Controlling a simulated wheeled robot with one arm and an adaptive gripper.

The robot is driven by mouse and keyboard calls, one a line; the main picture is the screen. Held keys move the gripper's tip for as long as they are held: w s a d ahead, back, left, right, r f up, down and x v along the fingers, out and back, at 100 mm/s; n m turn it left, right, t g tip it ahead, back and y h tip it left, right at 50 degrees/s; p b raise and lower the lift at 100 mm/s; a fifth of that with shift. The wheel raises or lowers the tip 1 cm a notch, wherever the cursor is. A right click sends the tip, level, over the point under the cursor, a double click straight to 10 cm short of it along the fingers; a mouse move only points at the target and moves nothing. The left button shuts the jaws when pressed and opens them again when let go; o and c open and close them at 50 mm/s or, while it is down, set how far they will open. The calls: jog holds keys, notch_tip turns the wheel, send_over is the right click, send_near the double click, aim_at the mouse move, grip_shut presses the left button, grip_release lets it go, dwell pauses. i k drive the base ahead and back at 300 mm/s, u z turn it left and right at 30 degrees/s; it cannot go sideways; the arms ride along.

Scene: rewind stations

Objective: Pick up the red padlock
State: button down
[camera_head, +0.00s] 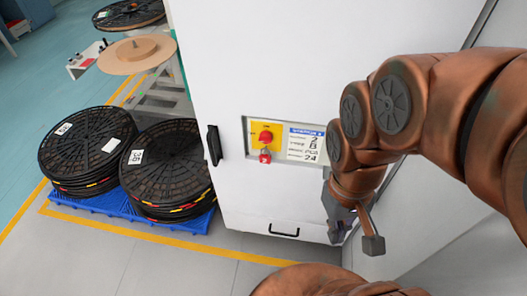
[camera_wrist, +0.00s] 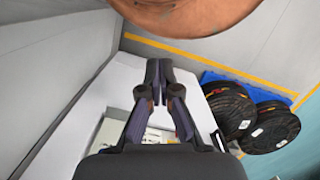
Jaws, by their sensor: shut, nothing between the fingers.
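The small red padlock (camera_head: 265,157) hangs just below a red knob (camera_head: 266,137) on a yellow plate, in a recess of the white cabinet's front. My gripper (camera_head: 337,232) is to the right of the padlock and lower, apart from it, in front of the cabinet. In the wrist view the two dark fingers of my gripper (camera_wrist: 158,68) come together at their tips, with nothing held. The padlock cannot be made out in the wrist view; the fingers and gripper body cover part of the panel there.
The white cabinet (camera_head: 225,75) has a black side handle (camera_head: 214,145) and a low drawer pull (camera_head: 284,232). A white label card (camera_head: 305,143) is right of the padlock. Black reels (camera_head: 87,150) stand stacked on a blue pallet (camera_head: 120,208) at left. Grey floor (camera_head: 150,270) is clear in front.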

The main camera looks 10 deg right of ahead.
aim_at(266, 159)
jog(key=k, duration=0.5)
jog(key=u, duration=3.05)
jog(key=k, duration=0.45)
jog(key=z, duration=0.8)
